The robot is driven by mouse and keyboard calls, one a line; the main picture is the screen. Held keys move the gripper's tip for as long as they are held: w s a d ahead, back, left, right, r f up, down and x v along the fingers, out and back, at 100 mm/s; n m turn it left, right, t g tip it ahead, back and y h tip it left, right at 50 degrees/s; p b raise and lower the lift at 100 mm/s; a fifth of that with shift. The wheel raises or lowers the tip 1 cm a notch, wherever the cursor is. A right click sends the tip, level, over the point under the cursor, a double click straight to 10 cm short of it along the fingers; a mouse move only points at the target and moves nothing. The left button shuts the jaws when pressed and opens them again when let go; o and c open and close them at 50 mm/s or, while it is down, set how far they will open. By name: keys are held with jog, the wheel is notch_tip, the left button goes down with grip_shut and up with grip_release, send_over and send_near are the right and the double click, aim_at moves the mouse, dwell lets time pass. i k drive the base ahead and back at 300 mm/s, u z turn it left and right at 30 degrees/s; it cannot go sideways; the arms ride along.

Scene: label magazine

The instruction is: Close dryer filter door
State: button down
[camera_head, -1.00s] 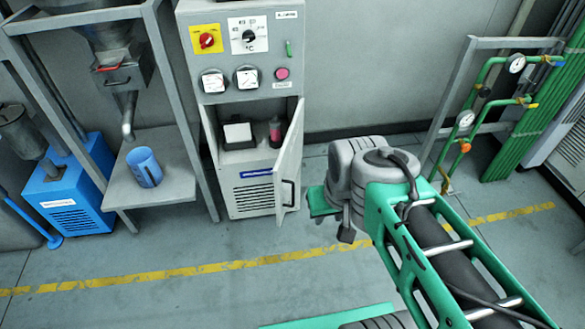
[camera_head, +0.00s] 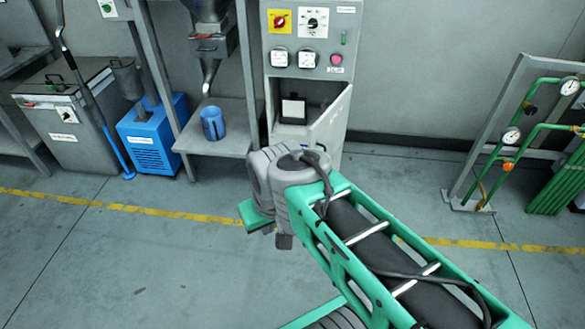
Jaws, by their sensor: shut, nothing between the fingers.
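The grey dryer cabinet (camera_head: 307,72) stands against the wall at the top middle, with gauges and a pink button on its front. Its filter door (camera_head: 332,122) is the grey leaf on the right of the dark lower opening. The door stands open, swung out toward me. A white-topped dark box (camera_head: 293,108) shows inside. My arm's grey joint covers the lower part of the door and cabinet, including the place of the door handle. My gripper's fingers cannot be made out; only green and grey arm parts show in front of the cabinet.
Left of the cabinet, a grey stand (camera_head: 212,140) holds a blue cup (camera_head: 212,123) under a hopper. A blue unit (camera_head: 152,143) stands farther left. At right is a frame with green pipes (camera_head: 545,100). The floor before the yellow line (camera_head: 150,209) is clear at left.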

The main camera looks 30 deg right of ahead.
aim_at(328, 133)
jog(key=u, duration=0.1)
jog(key=i, duration=1.4)
jog(key=z, duration=0.7)
